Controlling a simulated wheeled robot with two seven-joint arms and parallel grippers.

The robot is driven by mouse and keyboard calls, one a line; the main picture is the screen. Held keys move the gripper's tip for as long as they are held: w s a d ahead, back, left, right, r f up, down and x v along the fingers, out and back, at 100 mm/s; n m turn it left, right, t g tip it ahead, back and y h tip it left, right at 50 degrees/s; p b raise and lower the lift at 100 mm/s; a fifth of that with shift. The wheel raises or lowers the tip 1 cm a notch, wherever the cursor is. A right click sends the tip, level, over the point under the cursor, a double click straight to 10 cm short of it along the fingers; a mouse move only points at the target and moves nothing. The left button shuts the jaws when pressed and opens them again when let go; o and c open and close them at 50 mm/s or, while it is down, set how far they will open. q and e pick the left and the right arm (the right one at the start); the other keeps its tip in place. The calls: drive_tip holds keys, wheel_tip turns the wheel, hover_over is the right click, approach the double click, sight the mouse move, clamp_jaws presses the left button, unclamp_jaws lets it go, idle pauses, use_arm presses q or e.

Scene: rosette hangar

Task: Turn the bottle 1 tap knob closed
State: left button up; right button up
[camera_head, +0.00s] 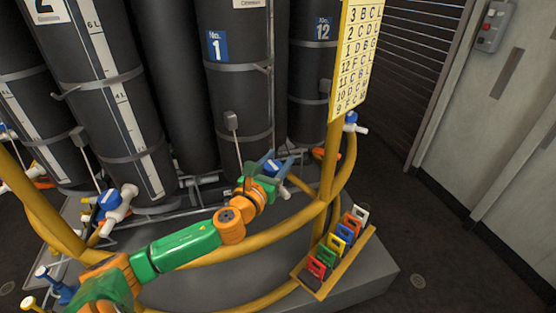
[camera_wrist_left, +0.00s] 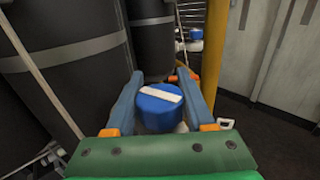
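The bottle 1 (camera_head: 232,95) is a tall dark cylinder with a blue number plate, at the upper middle of the head view. In the left wrist view a round blue tap knob (camera_wrist_left: 160,115) with a white bar on top lies between the two blue fingers of my left gripper (camera_wrist_left: 160,82). The fingers stand wide apart, one on each side of the knob; I cannot tell whether they touch it. In the head view my left gripper (camera_head: 270,165) is at the foot of bottle 1 and partly hides the tap. My right gripper is not in view.
A yellow rail (camera_head: 232,251) curves around the bottles, with a yellow post (camera_head: 331,160) right of my gripper. Another blue-knobbed white tap (camera_head: 117,203) stands left. A rack (camera_head: 318,288) of coloured tags is at lower right. Bottle 12 (camera_head: 309,75) stands behind. The floor at right is clear.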

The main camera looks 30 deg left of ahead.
use_arm(q)
clamp_jaws()
drive_tip(key=shift+d+f+m+h+b, duration=0.15)
drive_tip(key=shift+m+h+b, duration=0.65)
drive_tip(key=shift+h, duration=0.5)
drive_tip(key=m+g+h+b, duration=0.1)
drive_tip(key=m+h+b, duration=0.2)
drive_tip(key=h, duration=0.1)
drive_tip(key=d+m+g+h+b, duration=0.1)
drive_tip(key=m+g+h+b, duration=0.1)
drive_tip(key=h+b, duration=0.1)
drive_tip(key=d+m+g+h+b, duration=0.1)
drive_tip(key=m+h+b, duration=0.2)
drive_tip(key=h, duration=0.2)
drive_tip(key=shift+s+m+g+b, duration=0.3)
drive_tip(key=shift+s+d+r+m+g+h+b, duration=0.1)
drive_tip(key=shift+m+g+h+b, duration=0.05)
drive_tip(key=shift+m+g+h, duration=0.45)
drive_tip(key=shift+s+d+r+m+g+h+b, duration=0.1)
drive_tip(key=shift+s+m+g+h+b, duration=0.1)
drive_tip(key=shift+m+g+h, duration=0.45)
drive_tip(key=shift+s+d+m+g+h+b, duration=0.15)
drive_tip(key=shift+m+g+h, duration=0.25)
drive_tip(key=shift+g, duration=0.35)
drive_tip(key=o, duration=0.9)
unclamp_jaws()
drive_tip(key=shift+o, duration=0.2)
